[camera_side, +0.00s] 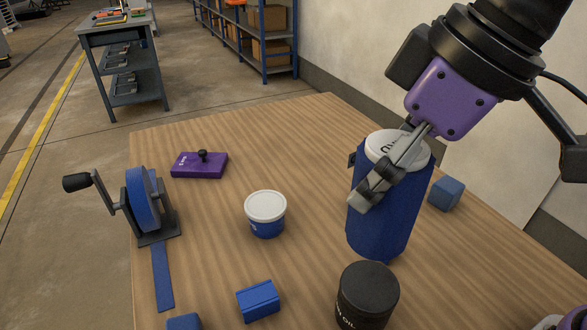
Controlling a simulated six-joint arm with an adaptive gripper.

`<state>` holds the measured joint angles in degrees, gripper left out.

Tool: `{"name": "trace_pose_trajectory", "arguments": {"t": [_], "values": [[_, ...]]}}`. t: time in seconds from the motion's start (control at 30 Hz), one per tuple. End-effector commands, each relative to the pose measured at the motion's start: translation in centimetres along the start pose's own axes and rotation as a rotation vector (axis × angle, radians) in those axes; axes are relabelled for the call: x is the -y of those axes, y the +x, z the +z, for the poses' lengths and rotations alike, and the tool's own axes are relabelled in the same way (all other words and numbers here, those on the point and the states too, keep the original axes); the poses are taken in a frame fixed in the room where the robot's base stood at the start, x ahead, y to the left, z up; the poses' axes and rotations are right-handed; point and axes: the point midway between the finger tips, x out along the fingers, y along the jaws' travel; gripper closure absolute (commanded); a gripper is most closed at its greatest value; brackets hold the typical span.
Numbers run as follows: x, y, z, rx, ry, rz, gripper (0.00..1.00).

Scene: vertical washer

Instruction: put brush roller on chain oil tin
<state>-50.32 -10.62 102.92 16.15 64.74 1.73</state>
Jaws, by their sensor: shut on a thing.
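The large blue cylinder with a white, lettered top (385,228) fits the brush roller best. It stands upright, right of centre. My gripper (368,185) comes down from the upper right and is shut on its upper part. One finger crosses its front; a small dark piece at its left edge may be the other fingertip, mostly hidden. The chain oil tin (367,295) is a black round tin with a ridged lid and partly visible "OIL" lettering. It stands at the front edge of the view, just below the cylinder's base. I cannot tell whether the cylinder touches the table.
A white-lidded blue tub (266,213) stands left of the cylinder. A blue block (258,300) lies near the front, and a blue cube (446,193) to the right. A cranked blue reel (144,200) and a purple box (199,165) are at left. The wooden table's (300,130) back is clear.

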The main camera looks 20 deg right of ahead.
Motion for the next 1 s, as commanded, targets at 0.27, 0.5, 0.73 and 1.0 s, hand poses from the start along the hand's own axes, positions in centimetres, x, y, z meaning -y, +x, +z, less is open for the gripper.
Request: {"name": "trace_pose_trajectory", "arguments": {"t": [0.27, 0.5, 0.73, 1.0], "values": [[-1.4, 1.4, 1.7, -0.005, 0.161, 0.069, 0.81], [-1.4, 4.8, 3.1, -0.007, 0.163, 0.067, 0.81], [-1.4, 8.1, 4.5, -0.006, 0.162, 0.067, 0.81], [-1.3, 8.7, 4.8, -0.009, 0.163, 0.064, 0.81]]}}
